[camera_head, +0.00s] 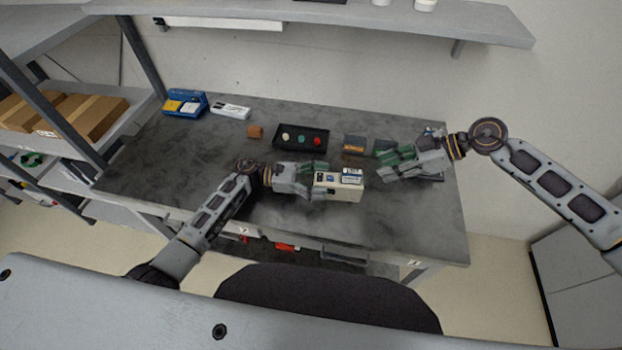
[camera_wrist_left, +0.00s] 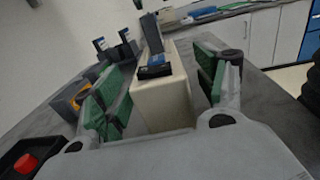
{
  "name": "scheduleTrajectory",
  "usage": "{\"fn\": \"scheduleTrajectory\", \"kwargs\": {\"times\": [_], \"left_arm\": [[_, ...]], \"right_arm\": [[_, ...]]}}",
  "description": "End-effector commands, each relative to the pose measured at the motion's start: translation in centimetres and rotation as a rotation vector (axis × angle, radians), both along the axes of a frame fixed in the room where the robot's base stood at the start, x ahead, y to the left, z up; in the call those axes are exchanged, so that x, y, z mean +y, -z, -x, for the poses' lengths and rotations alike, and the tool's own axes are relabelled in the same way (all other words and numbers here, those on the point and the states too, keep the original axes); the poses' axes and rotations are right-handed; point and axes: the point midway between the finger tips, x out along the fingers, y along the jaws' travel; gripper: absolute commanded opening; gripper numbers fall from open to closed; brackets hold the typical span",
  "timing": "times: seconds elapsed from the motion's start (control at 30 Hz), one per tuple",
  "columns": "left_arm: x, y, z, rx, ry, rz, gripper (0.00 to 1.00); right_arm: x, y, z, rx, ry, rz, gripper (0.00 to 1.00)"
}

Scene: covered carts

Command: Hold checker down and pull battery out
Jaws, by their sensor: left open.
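The checker (camera_head: 340,194) is a cream box on the table; the left wrist view shows its body (camera_wrist_left: 162,103) between my left fingers. My left gripper (camera_head: 316,180) is open around its near end, with green pads on either side and gaps at both. A small blue-and-white piece (camera_head: 352,175), likely the battery, is at the checker's top; a blue-topped dark block (camera_wrist_left: 155,67) shows there in the left wrist view. How it is seated is unclear. My right gripper (camera_head: 379,165) is to the right of the checker, its fingers apart and apparently empty.
A black tray (camera_head: 279,146) with coloured round pieces lies behind the checker. Small dark boxes (camera_head: 355,143) are near my right gripper. The front right table is clear.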

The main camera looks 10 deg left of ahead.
Motion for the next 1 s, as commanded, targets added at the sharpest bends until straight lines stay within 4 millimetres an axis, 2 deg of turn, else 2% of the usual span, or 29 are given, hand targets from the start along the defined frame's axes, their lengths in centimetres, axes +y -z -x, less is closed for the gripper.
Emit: {"fn": "scheduleTrajectory", "kwargs": {"times": [0.47, 0.9, 1.0], "left_arm": [[-0.68, -0.01, -0.04, 0.0, 0.0, -0.001, 0.7], [-0.66, 0.0, -0.04, 0.0, 0.0, -0.001, 0.14], [-0.66, 0.0, -0.04, 0.0, 0.0, -0.001, 0.12]], "right_arm": [[0.0, 0.0, 0.0, 0.0, 0.0, 0.0, 0.36], [0.0, 0.0, 0.0, 0.0, 0.0, 0.0, 0.36], [0.01, -0.01, 0.0, 0.0, 0.0, 0.0, 0.36]]}}
